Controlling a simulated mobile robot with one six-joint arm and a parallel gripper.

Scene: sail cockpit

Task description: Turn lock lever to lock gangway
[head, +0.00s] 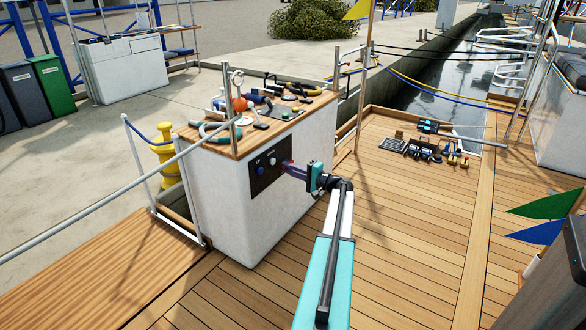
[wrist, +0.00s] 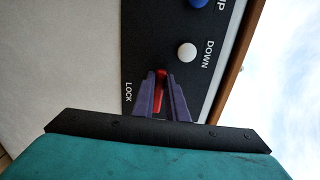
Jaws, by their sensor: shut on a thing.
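The lock lever (wrist: 160,92) is red and sits on a black control panel (wrist: 137,40) beside the word LOCK in the wrist view. My gripper (wrist: 159,98) has its two purple fingers on either side of the lever, shut on it. In the head view my gripper (head: 288,168) reaches the panel (head: 262,174) on the side of the white console; the lever is hidden there by the fingers. A white DOWN button (wrist: 187,52) and a blue UP button (wrist: 196,3) are on the same panel.
The white console (head: 225,215) carries a wooden top (head: 195,132) crowded with tools and an orange ball. A railing (head: 95,205) and gangway boards (head: 95,265) lie to the left. More tools lie on the deck at the right. The deck (head: 400,240) is otherwise clear nearby.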

